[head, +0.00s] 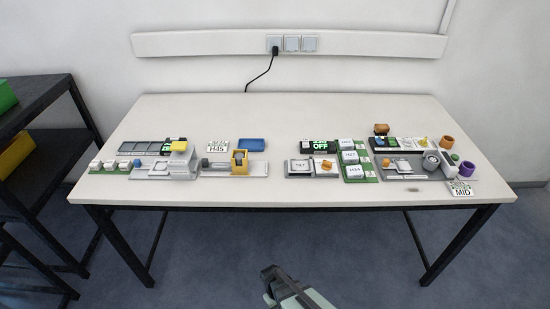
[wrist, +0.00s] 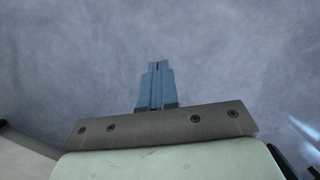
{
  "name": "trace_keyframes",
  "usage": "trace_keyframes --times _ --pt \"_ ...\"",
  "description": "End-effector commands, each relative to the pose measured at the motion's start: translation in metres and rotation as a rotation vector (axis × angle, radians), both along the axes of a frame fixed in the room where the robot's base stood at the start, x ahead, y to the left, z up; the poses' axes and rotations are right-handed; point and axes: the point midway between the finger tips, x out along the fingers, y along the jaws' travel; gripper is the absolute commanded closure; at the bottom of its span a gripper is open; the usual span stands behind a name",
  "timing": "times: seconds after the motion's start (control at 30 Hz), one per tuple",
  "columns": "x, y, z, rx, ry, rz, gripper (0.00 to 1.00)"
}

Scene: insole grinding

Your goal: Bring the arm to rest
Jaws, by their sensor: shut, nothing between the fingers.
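My gripper (wrist: 157,66) shows in the wrist view with its two blue fingers together and nothing between them. Behind the fingers in that view is only blue-grey floor. In the head view part of my arm's end (head: 285,288) shows at the bottom middle, in front of the table and apart from it. The fingertips cannot be made out clearly in the head view.
A dark shelf (head: 40,115) stands at the left. The floor between my arm and the table is clear.

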Motion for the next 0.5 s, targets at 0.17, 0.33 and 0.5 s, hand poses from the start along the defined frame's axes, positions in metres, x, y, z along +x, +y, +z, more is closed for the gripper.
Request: trace_keyframes --times 0.17,0.33,0.5 --pt "-0.039 -0.055 0.008 -0.025 0.083 -0.162 1.0" --pt "-0.076 -0.095 0.017 -0.041 0.161 -0.31 1.0" --pt "-0.116 -0.124 0.028 -0.051 0.239 -0.449 1.0"
